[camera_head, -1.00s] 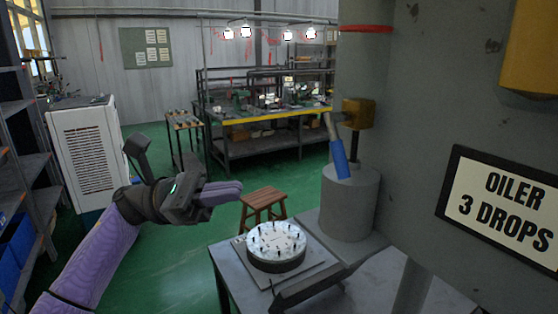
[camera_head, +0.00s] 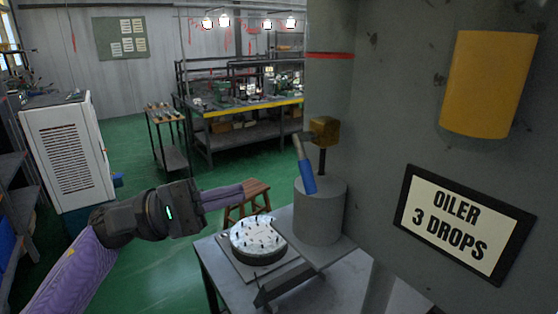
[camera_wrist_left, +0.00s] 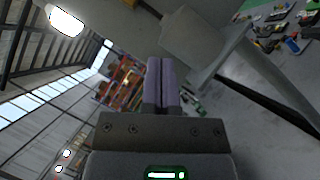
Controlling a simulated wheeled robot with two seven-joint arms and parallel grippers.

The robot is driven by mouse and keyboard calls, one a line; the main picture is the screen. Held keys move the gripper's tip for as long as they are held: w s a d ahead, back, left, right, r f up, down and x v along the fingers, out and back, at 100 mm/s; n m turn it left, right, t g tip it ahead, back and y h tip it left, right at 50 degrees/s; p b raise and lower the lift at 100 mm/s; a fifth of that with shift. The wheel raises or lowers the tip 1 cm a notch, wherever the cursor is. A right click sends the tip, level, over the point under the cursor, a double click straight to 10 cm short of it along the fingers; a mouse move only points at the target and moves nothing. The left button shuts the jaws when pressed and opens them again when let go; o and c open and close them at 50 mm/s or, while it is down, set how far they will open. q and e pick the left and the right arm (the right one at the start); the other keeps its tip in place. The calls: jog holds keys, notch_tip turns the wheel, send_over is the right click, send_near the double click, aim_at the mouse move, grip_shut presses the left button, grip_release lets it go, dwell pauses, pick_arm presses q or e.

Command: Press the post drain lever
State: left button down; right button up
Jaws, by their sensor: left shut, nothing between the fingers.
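A lever with a blue grip (camera_head: 306,174) hangs tilted from a brass-coloured valve block (camera_head: 323,130) on a stem above a grey round post (camera_head: 320,212). I take it for the post drain lever; no label for it is readable. My left gripper (camera_head: 241,193) is left of the lever and apart from it, a little lower in the head view. Its purple fingers are shut together and empty, as the left wrist view (camera_wrist_left: 162,68) also shows. My right gripper is not in view.
A round white dial plate with black pegs (camera_head: 257,236) sits on the grey table (camera_head: 222,268) below my left gripper. A wooden stool (camera_head: 258,194) stands behind. A large grey body with an "OILER 3 DROPS" sign (camera_head: 463,223) and yellow cylinder (camera_head: 487,83) fills the right.

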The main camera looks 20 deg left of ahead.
pick_arm(q)
jog(key=d+r+p, duration=0.3)
jog(key=d+p, duration=0.2)
jog(key=d, duration=0.2)
jog(key=shift+p, duration=0.3)
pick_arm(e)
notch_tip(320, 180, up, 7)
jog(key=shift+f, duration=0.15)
pick_arm(q)
jog(key=shift+d, duration=0.1)
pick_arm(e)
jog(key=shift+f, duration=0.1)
